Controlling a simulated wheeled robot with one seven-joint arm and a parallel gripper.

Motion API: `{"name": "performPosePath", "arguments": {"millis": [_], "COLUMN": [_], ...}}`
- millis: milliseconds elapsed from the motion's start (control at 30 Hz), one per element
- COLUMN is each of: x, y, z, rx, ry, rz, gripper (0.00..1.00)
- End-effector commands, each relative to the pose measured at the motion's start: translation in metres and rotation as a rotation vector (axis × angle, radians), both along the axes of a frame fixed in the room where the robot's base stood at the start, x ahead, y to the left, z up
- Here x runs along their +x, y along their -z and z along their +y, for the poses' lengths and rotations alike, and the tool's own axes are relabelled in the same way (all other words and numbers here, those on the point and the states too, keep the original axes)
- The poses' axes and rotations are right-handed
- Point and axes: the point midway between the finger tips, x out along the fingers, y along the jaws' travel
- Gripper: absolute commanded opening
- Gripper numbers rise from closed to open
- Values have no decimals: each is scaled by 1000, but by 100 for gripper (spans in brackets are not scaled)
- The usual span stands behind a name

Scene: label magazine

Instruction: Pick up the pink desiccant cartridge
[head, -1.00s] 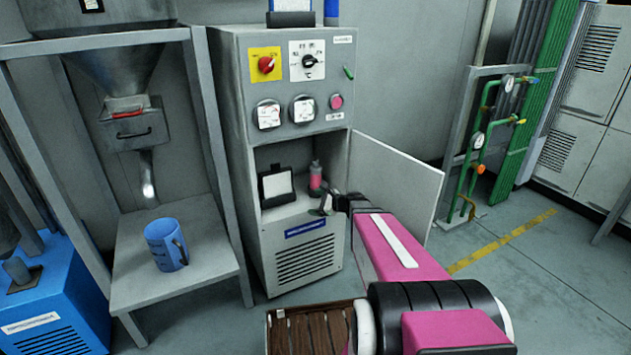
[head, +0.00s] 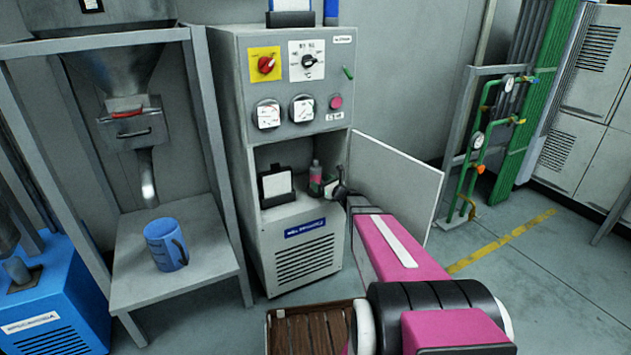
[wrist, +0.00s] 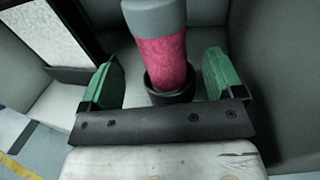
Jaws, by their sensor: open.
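The pink desiccant cartridge (head: 315,176) has a grey cap and stands upright in the open compartment of the grey cabinet (head: 243,130). In the wrist view the cartridge (wrist: 158,62) sits with its lower end in a dark round holder (wrist: 169,94). My gripper (head: 330,184) reaches into the compartment from the front right. In the wrist view my gripper (wrist: 160,82) is open, with one green finger pad on each side of the cartridge. A gap shows between each pad and the cartridge. The cartridge's bottom is hidden in the holder.
A black-framed white card (head: 276,186) stands left of the cartridge in the compartment. The open cabinet door (head: 396,185) hangs to the right of my arm. A blue jug (head: 166,245) stands on a shelf at left. A brown slatted tray (head: 312,332) is at the bottom.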

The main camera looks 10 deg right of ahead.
Motion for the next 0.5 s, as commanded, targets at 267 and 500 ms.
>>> {"name": "performPosePath", "arguments": {"millis": [267,500], "x": [27,46], "y": [-1,-2], "z": [12,25], "rx": [0,0], "ry": [-1,0], "rz": [0,0], "gripper": [87,87]}}
